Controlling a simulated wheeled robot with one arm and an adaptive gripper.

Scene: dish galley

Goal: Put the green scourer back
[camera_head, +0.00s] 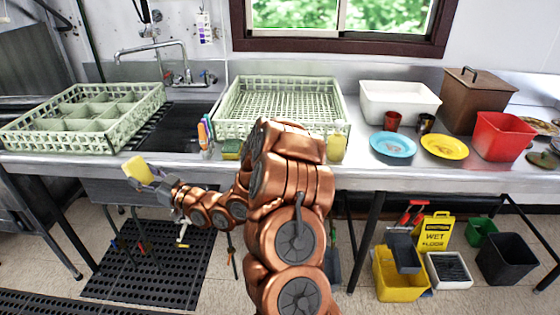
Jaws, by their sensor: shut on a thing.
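My gripper (147,180) is shut on a yellow, sponge-like block (136,168). It holds the block up in front of the counter's front edge, at the left, near the dark sink area. I see no green on the held block from here. A small green scourer-like block (231,148) lies on the steel counter, near its front edge, just left of my arm and in front of the right dish rack. My gripper is to the left of it and apart from it.
Two pale green dish racks (85,118) (283,82) flank the faucet (165,62). A holder with brushes (205,138) stands by the green block. A yellow container (335,147) stands right of my arm. Blue (392,145) and yellow plates (444,147) lie farther right. A black mat (155,268) covers floor.

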